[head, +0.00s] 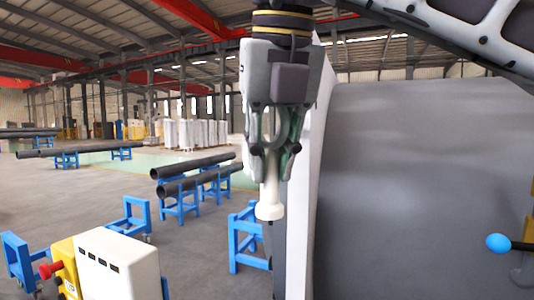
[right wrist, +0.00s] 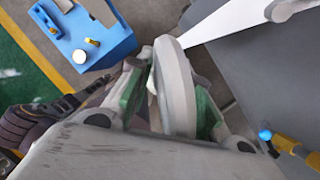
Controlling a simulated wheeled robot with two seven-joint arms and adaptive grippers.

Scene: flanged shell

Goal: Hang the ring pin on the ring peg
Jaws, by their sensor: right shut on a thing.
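My right gripper (head: 270,150) hangs fingers-down at the top centre of the head view, shut on the pale ring pin (head: 270,190). The pin's ring sits between the fingers, and its stem points down to a wider round end. In the right wrist view the ring (right wrist: 173,90) shows edge-on between the green-padded fingers (right wrist: 170,100). A blue ball-ended rod (head: 498,243) with a yellow mount stands at the right edge, well apart from the pin; it also shows in the right wrist view (right wrist: 265,135). I cannot tell whether it is the ring peg. My left gripper is not in view.
A large grey curved shell (head: 420,170) with a white edge (head: 314,190) stands just right of the gripper. A white and yellow box with a red button (head: 118,268) is at lower left. Blue stands (head: 245,237) and dark pipes (head: 198,181) are on the floor behind.

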